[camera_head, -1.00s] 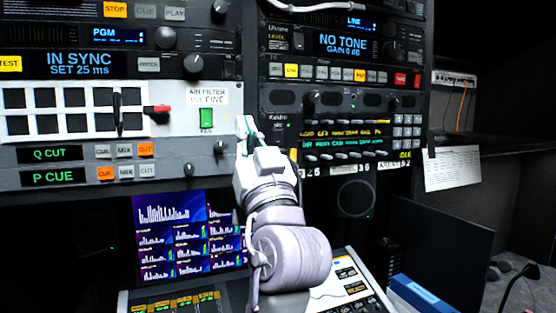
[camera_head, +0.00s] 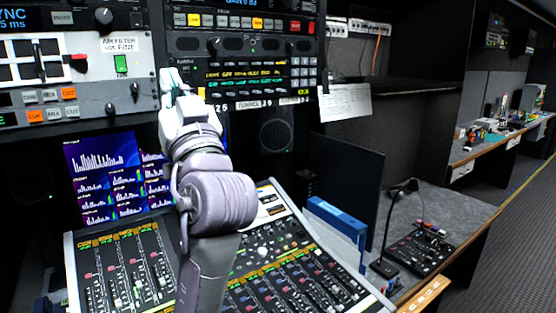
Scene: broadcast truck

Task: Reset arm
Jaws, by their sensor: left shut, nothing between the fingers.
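My left gripper (camera_head: 171,82) is in the head view, left of the middle, at the end of my pale grey-lilac arm. Its fingers point up and away from me and are shut with nothing between them. It is in front of the rack panels, near the green switch (camera_head: 121,63) under the air filter label. I cannot tell the exact gap to the panel. My arm hides part of the screen and the mixing desk behind it. My right gripper is not in view.
A mixing desk (camera_head: 290,282) lies below my arm, with a lit screen (camera_head: 113,178) behind it. A blue binder (camera_head: 336,217) and a gooseneck microphone (camera_head: 387,235) are to the right. A paper sheet (camera_head: 343,103) hangs by the rack. Open floor (camera_head: 500,240) shows at far right.

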